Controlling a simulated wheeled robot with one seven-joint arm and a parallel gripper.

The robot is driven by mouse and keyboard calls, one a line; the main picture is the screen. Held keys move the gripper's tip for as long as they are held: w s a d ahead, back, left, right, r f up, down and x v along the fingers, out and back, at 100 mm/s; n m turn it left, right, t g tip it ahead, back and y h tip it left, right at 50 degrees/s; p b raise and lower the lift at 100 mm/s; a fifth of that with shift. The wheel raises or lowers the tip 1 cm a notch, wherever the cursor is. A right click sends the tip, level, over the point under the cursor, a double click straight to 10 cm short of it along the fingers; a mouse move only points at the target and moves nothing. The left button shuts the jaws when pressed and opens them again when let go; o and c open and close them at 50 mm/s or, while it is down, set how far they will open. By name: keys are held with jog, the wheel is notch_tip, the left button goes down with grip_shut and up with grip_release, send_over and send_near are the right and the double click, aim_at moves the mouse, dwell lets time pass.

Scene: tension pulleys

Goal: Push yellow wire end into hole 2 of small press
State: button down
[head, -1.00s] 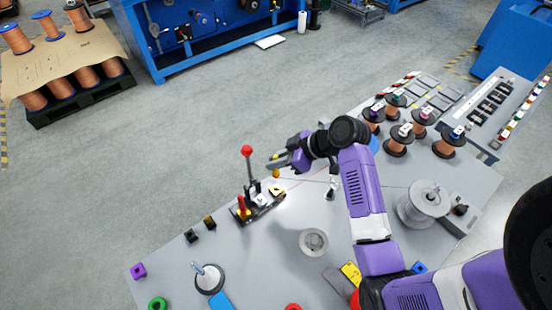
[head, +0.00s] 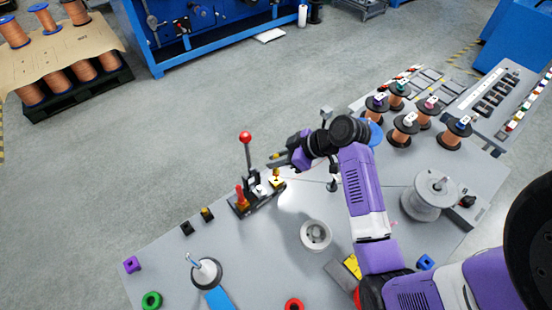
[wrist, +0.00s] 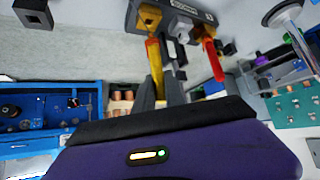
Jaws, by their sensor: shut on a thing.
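The small press (head: 257,197) stands on the grey table, with a red-ball lever (head: 245,137) rising from it. In the wrist view the press (wrist: 185,12) is at the top, with yellow and red parts on it. My gripper (head: 277,156) is over the press's right end. In the wrist view its grey fingers (wrist: 158,88) are shut on a slim yellow piece, seemingly the yellow wire end (wrist: 154,55). Its tip points to the press's yellow part (wrist: 148,18); whether they touch, and hole 2 itself, I cannot make out.
A thin wire runs from the press past a small post (head: 333,184) toward a large grey spool (head: 428,196). A smaller grey reel (head: 316,235) lies in front. Copper spools (head: 405,128) stand at the back right.

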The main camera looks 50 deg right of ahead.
aim_at(276, 175)
jog(key=shift+f, duration=0.1)
jog(key=shift+f+b, duration=0.45)
jog(key=shift+f, duration=0.15)
jog(key=shift+f+b, duration=0.65)
jog(key=shift+f, duration=0.35)
dwell(1.5)
dwell(0.4)
jog(key=c, duration=1.3)
grip_release()
jog(key=shift+c, duration=0.2)
jog(key=shift+o, duration=0.4)
jog(key=shift+o, duration=1.3)
jog(key=shift+r, duration=0.15)
